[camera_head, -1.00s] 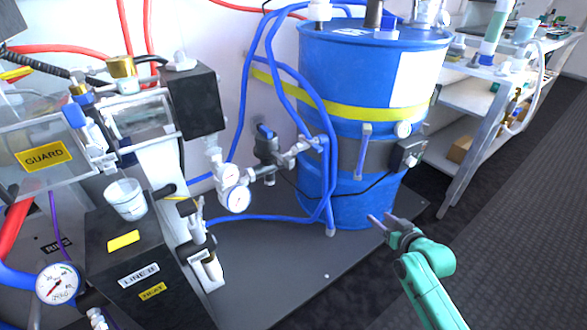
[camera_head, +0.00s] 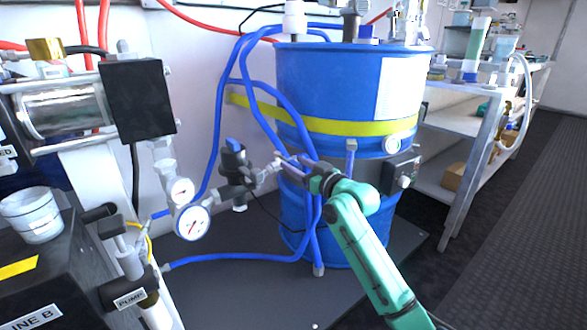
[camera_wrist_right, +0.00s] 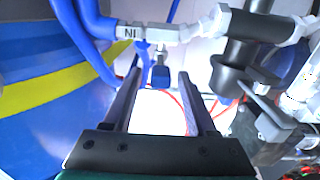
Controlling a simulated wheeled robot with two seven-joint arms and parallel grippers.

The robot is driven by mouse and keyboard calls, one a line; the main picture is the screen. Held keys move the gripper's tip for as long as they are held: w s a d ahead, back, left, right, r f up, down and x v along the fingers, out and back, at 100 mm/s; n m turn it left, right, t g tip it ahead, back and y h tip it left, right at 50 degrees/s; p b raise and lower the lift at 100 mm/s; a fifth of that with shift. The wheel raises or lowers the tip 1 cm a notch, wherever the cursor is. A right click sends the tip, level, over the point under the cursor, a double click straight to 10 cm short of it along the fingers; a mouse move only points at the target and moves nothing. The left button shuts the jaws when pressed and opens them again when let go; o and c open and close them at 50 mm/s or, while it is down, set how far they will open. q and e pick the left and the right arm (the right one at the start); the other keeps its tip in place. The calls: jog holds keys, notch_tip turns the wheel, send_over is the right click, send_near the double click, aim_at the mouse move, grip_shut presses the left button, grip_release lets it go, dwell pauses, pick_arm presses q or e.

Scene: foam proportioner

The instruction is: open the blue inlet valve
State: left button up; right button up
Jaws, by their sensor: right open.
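The inlet pipe (camera_head: 262,178) runs from a dark fitting with a blue cap (camera_head: 234,146) toward the blue hoses at the drum. In the right wrist view the pale inlet fitting (camera_wrist_right: 145,32) shows upside-down lettering. A small blue handle-like part (camera_wrist_right: 160,76) shows beside it, between my finger lines; I take it for the inlet valve's handle. My right gripper (camera_head: 292,160) is open, its fingers at the hose end of the pipe, and covers that part in the head view. I cannot tell whether the fingers touch it. My left gripper is not in view.
The blue drum (camera_head: 350,90) with a yellow band stands close behind my right gripper. Blue hoses (camera_head: 262,105) loop beside it. Pressure gauges (camera_head: 192,222) and a black unit (camera_head: 40,270) are on the left. Shelves (camera_head: 465,125) stand on the right, with open floor in front.

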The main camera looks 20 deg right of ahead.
jog(key=shift+w+a, duration=0.25)
jog(key=shift+w, duration=0.3)
grip_shut()
dwell(1.0)
